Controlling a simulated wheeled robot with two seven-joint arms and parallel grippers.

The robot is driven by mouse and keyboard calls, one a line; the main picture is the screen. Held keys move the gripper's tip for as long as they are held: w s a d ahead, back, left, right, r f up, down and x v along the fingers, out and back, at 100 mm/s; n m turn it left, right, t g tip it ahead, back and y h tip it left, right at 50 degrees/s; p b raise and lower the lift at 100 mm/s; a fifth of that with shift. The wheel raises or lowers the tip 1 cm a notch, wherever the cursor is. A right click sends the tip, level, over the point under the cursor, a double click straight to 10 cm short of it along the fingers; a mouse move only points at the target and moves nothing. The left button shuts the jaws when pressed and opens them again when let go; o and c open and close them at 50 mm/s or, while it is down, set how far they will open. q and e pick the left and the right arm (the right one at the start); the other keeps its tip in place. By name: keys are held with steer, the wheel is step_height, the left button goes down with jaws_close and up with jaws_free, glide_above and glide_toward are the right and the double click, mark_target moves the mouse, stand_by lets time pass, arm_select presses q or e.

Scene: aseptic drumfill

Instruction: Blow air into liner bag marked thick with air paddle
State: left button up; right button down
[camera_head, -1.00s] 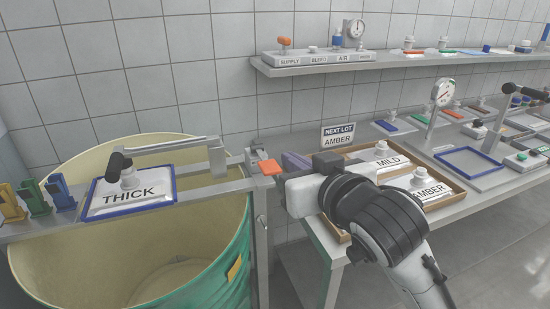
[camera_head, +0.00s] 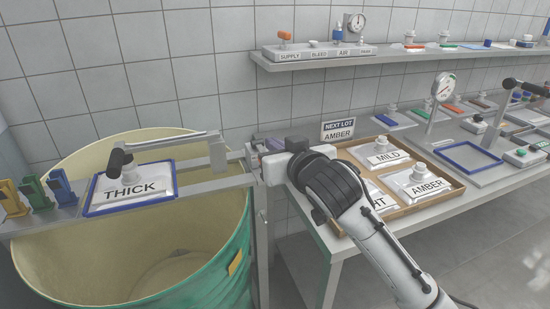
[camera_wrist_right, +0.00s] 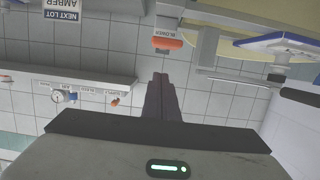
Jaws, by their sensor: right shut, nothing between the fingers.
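The silver liner bag marked THICK (camera_head: 140,188) lies in a blue frame (camera_head: 88,212) over the open drum, with a black-handled fitment on top. The blue frame also shows at the upper right of the right wrist view (camera_wrist_right: 262,41). The orange air paddle (camera_wrist_right: 168,43) sits on a mount labelled BLOWER in that view. In the head view my right arm hides it. My right gripper (camera_head: 262,142) is shut and empty at the right end of the rail. Its closed fingers (camera_wrist_right: 160,78) point toward the paddle, with a gap showing between. My left gripper is out of view.
A tan-lined green drum (camera_head: 225,270) stands below the rail (camera_head: 225,187). Yellow, green and blue clips stand at the rail's left. A wooden tray (camera_head: 400,213) holds bags marked MILD, AMBER and one partly hidden. A wall shelf (camera_head: 310,65) carries labelled valves and a gauge.

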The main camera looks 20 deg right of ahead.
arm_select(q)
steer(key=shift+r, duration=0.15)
arm_select(e)
steer(key=shift+s+f, duration=0.15)
steer(key=shift+f, duration=1.6)
